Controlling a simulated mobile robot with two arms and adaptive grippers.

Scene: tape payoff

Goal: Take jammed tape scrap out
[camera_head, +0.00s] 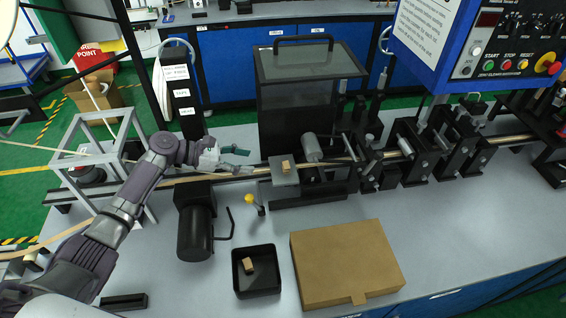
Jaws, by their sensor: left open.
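A small tan scrap piece (286,166) sits on a grey plate (284,180) of the tape line, left of a grey roller (312,147). The tape (230,176) runs left to right through the machine. My left gripper (243,160) is open, left of the plate and apart from the scrap, a little above the tape. Nothing shows between its fingers. A black bin (256,286) on the table holds another small tan piece (248,265). My right gripper is out of view.
A tan cardboard box (346,264) lies right of the bin. A black motor (194,232) and a yellow-knobbed lever (250,200) stand in front of the line. A dark clear-sided guard (305,85) rises behind the plate. Black clamp units (415,150) fill the right.

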